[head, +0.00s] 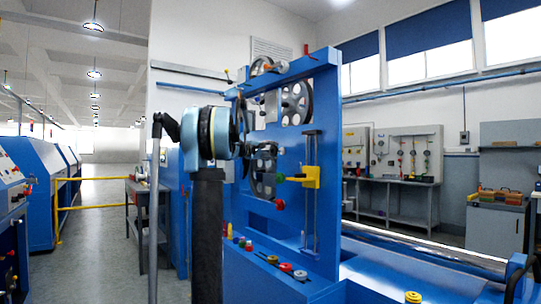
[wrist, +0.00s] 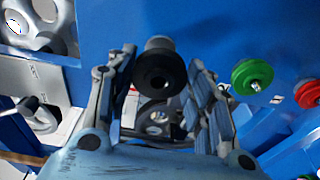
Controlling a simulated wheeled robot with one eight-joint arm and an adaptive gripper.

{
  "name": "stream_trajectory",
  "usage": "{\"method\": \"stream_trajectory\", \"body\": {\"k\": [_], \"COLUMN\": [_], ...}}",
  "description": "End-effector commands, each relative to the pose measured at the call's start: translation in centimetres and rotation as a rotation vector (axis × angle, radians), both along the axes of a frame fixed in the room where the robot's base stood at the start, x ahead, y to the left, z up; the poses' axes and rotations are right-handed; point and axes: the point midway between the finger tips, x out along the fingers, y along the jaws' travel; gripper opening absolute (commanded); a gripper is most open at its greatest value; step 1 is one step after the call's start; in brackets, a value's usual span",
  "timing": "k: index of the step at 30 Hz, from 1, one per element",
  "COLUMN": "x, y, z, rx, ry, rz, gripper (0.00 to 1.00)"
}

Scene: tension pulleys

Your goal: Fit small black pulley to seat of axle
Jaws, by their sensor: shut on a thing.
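The small black pulley (wrist: 158,77) shows in the wrist view as a dark disc with a hole in its middle. It sits between the two fingers of my gripper (wrist: 161,66), which is shut on it. A short grey cylinder (wrist: 160,43), which looks like the axle end, shows just behind the pulley against the blue panel. I cannot tell whether the pulley touches it or is around it. In the head view my gripper (head: 268,151) is in front of the blue upright frame, and the pulley cannot be made out clearly there.
A green knob (wrist: 251,76) and a red knob (wrist: 309,94) stick out right of my gripper in the wrist view. Large grey wheels (head: 296,101) are on the blue frame (head: 325,170). A yellow block (head: 311,177) is on a rod. Several coloured pieces lie on the ledge below.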

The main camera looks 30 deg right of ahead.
Motion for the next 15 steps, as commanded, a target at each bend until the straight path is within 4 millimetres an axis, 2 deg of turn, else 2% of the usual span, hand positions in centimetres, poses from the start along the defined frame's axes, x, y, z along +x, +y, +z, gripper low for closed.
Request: {"method": "stream_trajectory", "body": {"k": [15], "x": [0.1], "y": [-1.5], "z": [0.0], "rx": [0.000], "ry": [0.000], "rz": [-0.001], "gripper": [0.22]}}
